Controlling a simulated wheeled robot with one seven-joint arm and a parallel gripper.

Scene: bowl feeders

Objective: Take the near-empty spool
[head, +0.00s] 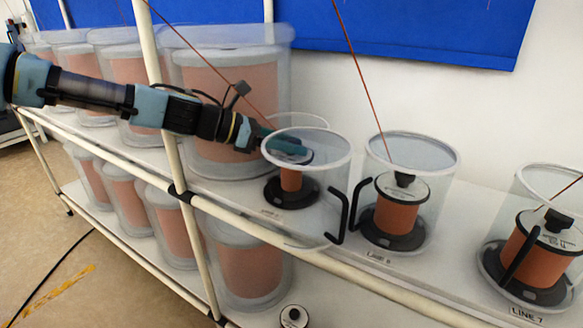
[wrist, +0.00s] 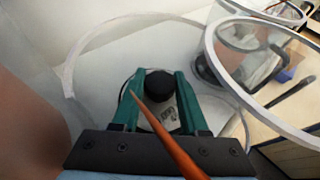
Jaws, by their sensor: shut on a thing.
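The near-empty spool (head: 291,181) has a thin orange-copper core on a wide black base. It stands inside the leftmost small clear cylinder (head: 340,200), fuller spools being to its right. My gripper (head: 298,152) reaches into this cylinder from the upper left, at the top of the spool. In the wrist view my green fingers (wrist: 160,92) are closed on either side of the spool's black knob (wrist: 159,84). A pale printed label shows below the knob. The lower spool is hidden in that view. A copper wire (wrist: 165,135) crosses in front of the fingers.
A fuller spool (head: 396,215) stands in the middle cylinder and another (head: 531,252) in the right one. Black hooked handles (head: 339,212) stand between cylinders. Large clear drums (head: 225,110) fill the shelf behind. A white rack post (head: 165,110) and front rail (head: 300,250) are close by.

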